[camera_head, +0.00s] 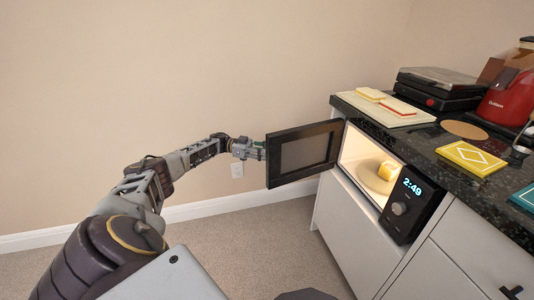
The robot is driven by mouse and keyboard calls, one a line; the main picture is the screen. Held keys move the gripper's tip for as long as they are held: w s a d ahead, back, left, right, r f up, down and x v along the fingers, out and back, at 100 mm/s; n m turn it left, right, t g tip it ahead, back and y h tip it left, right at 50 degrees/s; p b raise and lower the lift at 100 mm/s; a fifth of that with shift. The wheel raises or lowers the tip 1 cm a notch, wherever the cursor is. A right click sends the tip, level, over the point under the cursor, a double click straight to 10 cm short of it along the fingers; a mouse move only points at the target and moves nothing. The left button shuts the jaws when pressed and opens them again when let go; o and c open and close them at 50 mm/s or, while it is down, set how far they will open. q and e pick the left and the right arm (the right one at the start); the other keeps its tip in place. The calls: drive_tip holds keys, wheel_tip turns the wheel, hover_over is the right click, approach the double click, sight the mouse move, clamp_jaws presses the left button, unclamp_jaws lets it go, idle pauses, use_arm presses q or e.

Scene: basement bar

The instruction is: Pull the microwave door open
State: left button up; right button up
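The microwave (403,205) is built into the white cabinet under the counter, with a lit interior and a clock reading 2:49. Its dark-framed door (305,153) stands wide open, swung out to the left. My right gripper is not in view.
The dark counter (443,137) holds a cutting board (381,107) with sponge-like blocks, a black grill-like appliance (436,88), a red appliance (509,95), a round brown coaster (464,130) and a yellow patterned mat (471,158). The carpet (262,235) in front of the cabinet is clear.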

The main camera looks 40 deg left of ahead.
use_arm(q)
drive_tip(key=v, duration=0.7)
drive_tip(key=shift+a, duration=0.25)
idle(0.6)
drive_tip(key=shift+s, duration=0.1)
idle(0.6)
